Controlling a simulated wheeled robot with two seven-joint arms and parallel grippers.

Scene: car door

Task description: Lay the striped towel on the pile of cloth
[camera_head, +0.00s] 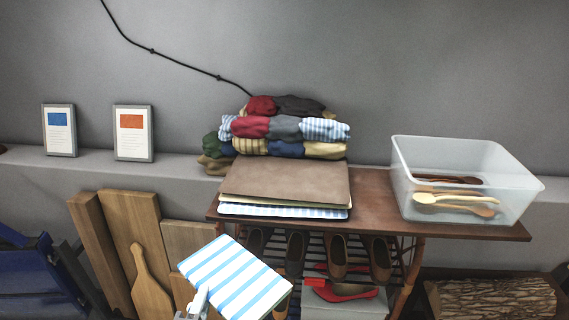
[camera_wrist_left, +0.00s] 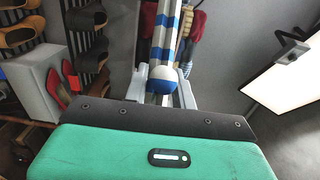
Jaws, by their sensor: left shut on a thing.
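The blue-and-white striped towel (camera_head: 236,278) is folded flat and tilted in the air, in front of the wooden shelf's left part. My left gripper (camera_head: 197,303) is shut on its lower left edge. In the left wrist view the fingers (camera_wrist_left: 163,88) stand on either side of the towel (camera_wrist_left: 165,42), seen edge-on. A flat pile of cloth (camera_head: 285,183) lies on the shelf top, brown on top, with pale and blue-striped layers underneath. The towel is apart from the pile, below and to its left. My right gripper is not in view.
Rolled clothes (camera_head: 285,129) are stacked behind the pile. A clear bin (camera_head: 470,160) with wooden spoons stands at the right of the shelf top (camera_head: 375,215). Shoes (camera_head: 338,258) hang below. Wooden boards (camera_head: 140,230) lean at left; two framed cards (camera_head: 133,132) stand on the ledge.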

